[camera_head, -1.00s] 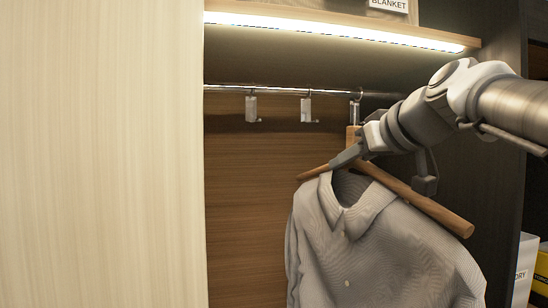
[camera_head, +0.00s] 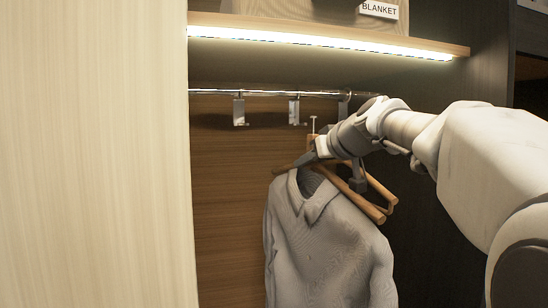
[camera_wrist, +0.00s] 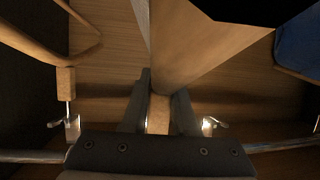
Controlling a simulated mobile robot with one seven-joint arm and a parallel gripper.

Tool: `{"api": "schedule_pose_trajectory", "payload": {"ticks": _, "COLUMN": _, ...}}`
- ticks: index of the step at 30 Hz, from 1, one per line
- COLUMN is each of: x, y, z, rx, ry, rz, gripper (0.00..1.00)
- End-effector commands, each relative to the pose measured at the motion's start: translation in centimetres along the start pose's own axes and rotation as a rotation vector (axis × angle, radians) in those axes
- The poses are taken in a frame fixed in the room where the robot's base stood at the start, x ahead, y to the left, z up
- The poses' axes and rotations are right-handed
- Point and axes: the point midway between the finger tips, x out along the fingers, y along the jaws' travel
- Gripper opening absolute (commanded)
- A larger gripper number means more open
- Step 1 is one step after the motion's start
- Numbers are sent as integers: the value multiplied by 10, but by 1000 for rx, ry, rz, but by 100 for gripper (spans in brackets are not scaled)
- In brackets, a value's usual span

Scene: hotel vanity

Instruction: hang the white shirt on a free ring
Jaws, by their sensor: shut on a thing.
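The white shirt (camera_head: 318,237), grey in this light, hangs on a wooden hanger (camera_head: 357,203) below the rail. My gripper (camera_head: 305,161) is shut on this hanger near its top. In the wrist view the fingers (camera_wrist: 160,105) close around its wooden neck. A metal pin stands above the neck, apart from the rings. Two bare metal rings, a left one (camera_head: 240,110) and a middle one (camera_head: 294,110), hang on the rail. A right ring (camera_head: 343,106) is partly hidden by my arm; in the wrist view an empty hanger (camera_wrist: 66,82) hangs from it.
The rail (camera_head: 265,93) runs under a lit shelf (camera_head: 320,38) with a BLANKET label. A pale panel (camera_head: 95,150) closes off the left side. The space below the left ring is clear. A blue thing (camera_wrist: 300,45) at the wrist view's edge is unclear.

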Motion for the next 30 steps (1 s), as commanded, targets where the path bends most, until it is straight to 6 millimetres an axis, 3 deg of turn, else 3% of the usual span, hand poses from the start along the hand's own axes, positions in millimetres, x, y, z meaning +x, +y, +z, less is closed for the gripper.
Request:
{"api": "schedule_pose_trajectory", "payload": {"ticks": 14, "x": 42, "y": 6, "z": -19, "rx": -1, "ry": 1, "rz": -1, "gripper": 0}}
{"api": "schedule_pose_trajectory", "payload": {"ticks": 30, "x": 47, "y": 7, "z": -21, "rx": -1, "ry": 2, "rz": -1, "gripper": 0}}
